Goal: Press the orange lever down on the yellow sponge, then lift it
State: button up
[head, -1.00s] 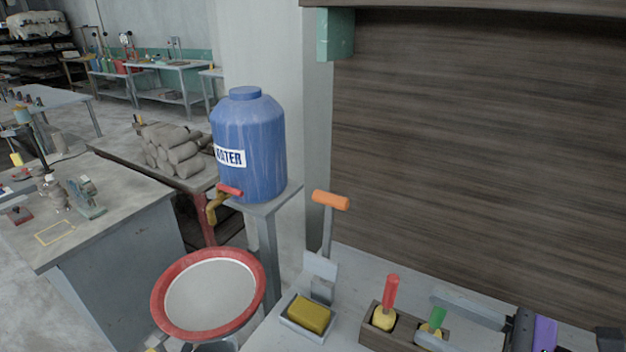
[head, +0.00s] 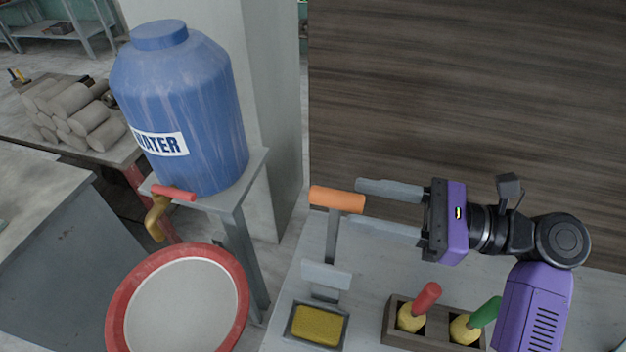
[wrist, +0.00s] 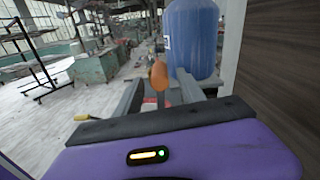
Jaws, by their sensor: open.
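The lever's orange handle (head: 330,199) tops an upright grey bar (head: 331,240) with a grey plate (head: 326,275) low on it. The yellow sponge (head: 317,326) lies in a small grey tray (head: 345,331) in front of the plate, and the plate is raised clear of it. My gripper (head: 358,204) is open and empty, reaching in from the right. Its fingertips lie on either side of the handle's right end in the head view. In the wrist view the handle (wrist: 159,76) shows between the two fingers (wrist: 159,92). I cannot tell whether they touch it.
A wooden holder (head: 391,323) with a red-handled tool (head: 427,297) and a green-handled tool (head: 484,313) stands right of the tray. A blue water barrel (head: 190,110) and a red-rimmed basin (head: 238,285) are at left. A wooden wall (head: 450,80) rises behind.

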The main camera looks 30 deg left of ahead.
aim_at(310, 194)
jog(key=b+x, duration=0.3)
jog(key=x, duration=0.3)
jog(key=shift+f, duration=0.2)
jog(key=shift+s+a+r, duration=0.2)
jog(key=shift+a, duration=0.35)
grip_shut()
dwell(0.8)
